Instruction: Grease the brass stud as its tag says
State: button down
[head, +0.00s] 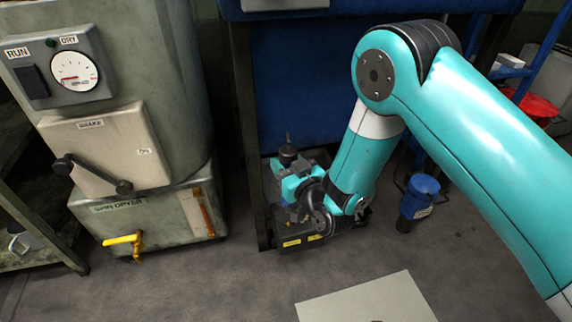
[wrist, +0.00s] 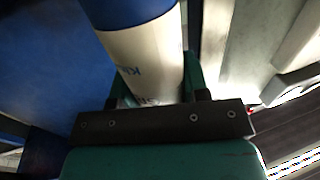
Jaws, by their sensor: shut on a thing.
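My gripper (wrist: 158,100) is shut on a cream and blue cylinder (wrist: 145,60) in the wrist view. Dark print shows on its cream part, too cut off to read. In the head view my arm reaches down to the floor in front of the blue panel, and its wrist hides most of what is held there. I cannot make out the brass stud or its tag in either view.
A grey spin dryer (head: 168,215) with a brake lever and a yellow tap (head: 124,240) stands at left. A pale sheet (head: 365,300) lies on open floor in front.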

jog(key=shift+f+b, duration=1.8)
jog(key=shift+f, duration=0.5)
jog(key=shift+s, duration=0.1)
jog(key=shift+d+f+b, duration=0.1)
jog(key=shift+f+b, duration=0.35)
jog(key=shift+f, duration=0.35)
jog(key=shift+r, duration=0.2)
jog(key=shift+r+p, duration=0.4)
jog(key=shift+p, duration=0.2)
jog(key=shift+r, duration=0.15)
jog(key=shift+r+p, duration=2.2)
jog(key=shift+r, duration=0.2)
